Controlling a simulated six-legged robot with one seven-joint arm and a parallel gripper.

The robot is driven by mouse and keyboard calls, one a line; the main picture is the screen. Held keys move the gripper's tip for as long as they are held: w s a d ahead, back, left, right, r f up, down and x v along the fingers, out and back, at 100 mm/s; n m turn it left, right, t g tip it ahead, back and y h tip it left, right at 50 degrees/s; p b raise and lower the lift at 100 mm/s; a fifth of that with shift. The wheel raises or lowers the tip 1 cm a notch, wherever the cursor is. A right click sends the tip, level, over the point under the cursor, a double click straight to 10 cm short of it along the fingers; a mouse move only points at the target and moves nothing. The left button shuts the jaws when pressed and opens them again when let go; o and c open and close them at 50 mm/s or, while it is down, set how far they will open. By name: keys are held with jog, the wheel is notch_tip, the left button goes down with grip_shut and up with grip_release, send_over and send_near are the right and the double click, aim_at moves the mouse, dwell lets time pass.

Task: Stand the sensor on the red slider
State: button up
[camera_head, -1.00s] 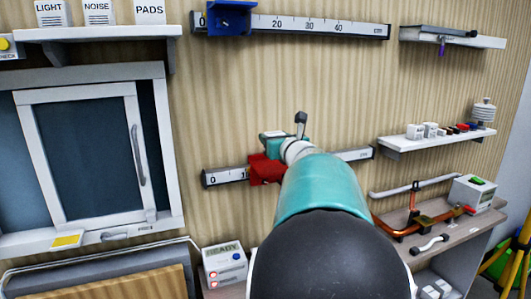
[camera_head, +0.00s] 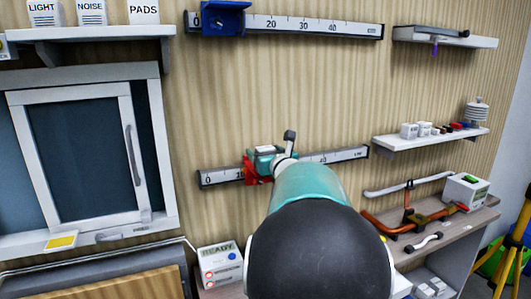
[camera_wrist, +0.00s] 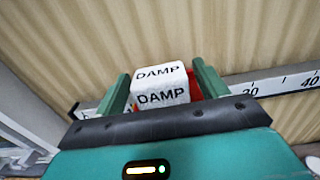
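The sensor, a white block marked DAMP (camera_wrist: 162,97), is between the two green fingers of my gripper (camera_wrist: 160,88) in the wrist view. Narrow gaps show between the block and the fingers, so my gripper looks open around it. The red slider (camera_head: 250,168) is on the lower wall scale in the head view, and a little red shows beside the block in the wrist view. The block's pale top (camera_head: 264,149) shows above the slider beside my gripper (camera_head: 268,157). Its underside is hidden, so I cannot tell whether it touches the slider.
The lower scale rail (camera_head: 222,175) runs along the wall. A blue slider (camera_head: 222,18) is on the upper rail (camera_head: 300,25). A shelf (camera_head: 432,141) with small blocks is at right, above a bench with a clamp (camera_head: 405,222). A framed window (camera_head: 80,155) is at left.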

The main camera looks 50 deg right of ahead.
jog(key=shift+r, duration=0.1)
jog(key=shift+s+r, duration=0.1)
jog(key=shift+s, duration=0.05)
jog(key=v, duration=1.1)
jog(key=shift+s+a, duration=0.25)
jog(key=shift+s, duration=0.05)
